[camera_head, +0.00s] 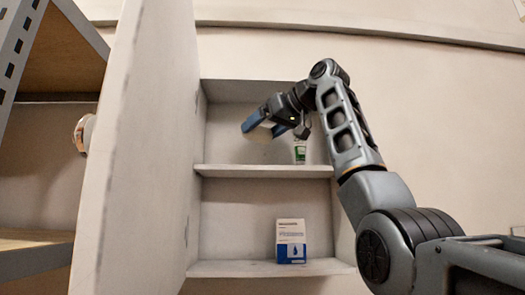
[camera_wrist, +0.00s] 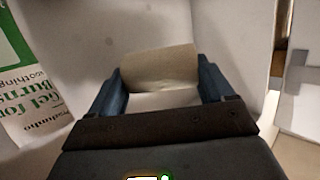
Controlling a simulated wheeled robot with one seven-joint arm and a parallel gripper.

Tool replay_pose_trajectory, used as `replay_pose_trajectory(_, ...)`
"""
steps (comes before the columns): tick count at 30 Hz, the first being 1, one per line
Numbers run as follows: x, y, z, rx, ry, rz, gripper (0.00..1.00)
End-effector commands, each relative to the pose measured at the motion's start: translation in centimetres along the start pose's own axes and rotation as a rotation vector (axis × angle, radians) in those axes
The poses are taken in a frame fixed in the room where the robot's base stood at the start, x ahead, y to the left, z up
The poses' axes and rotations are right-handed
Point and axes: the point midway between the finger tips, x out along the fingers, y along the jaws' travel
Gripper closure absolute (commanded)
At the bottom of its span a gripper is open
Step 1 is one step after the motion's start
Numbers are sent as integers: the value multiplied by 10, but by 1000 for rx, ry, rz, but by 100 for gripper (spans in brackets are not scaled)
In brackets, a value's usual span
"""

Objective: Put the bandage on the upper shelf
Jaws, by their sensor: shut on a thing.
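The bandage (camera_wrist: 160,69) is a beige roll. In the wrist view it lies between the two blue fingers of my gripper (camera_wrist: 158,86), which is shut on it. In the head view my gripper (camera_head: 265,123) is inside the upper compartment of an open white wall cabinet, above the upper shelf (camera_head: 262,171). There the fingers point left and down, and the bandage is mostly hidden by them. It appears held above the shelf board, with a gap below.
A white and green tube (camera_head: 300,152) stands on the upper shelf at right, partly behind my arm; its label shows in the wrist view (camera_wrist: 28,88). A white and blue box (camera_head: 291,240) stands below. The open cabinet door (camera_head: 140,150) walls off the left. The upper shelf's left part is clear.

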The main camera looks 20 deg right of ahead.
Motion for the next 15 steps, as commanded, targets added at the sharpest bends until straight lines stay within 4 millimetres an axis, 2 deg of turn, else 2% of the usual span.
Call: replay_pose_trajectory(15,15,1,46,1,-2,-1,48)
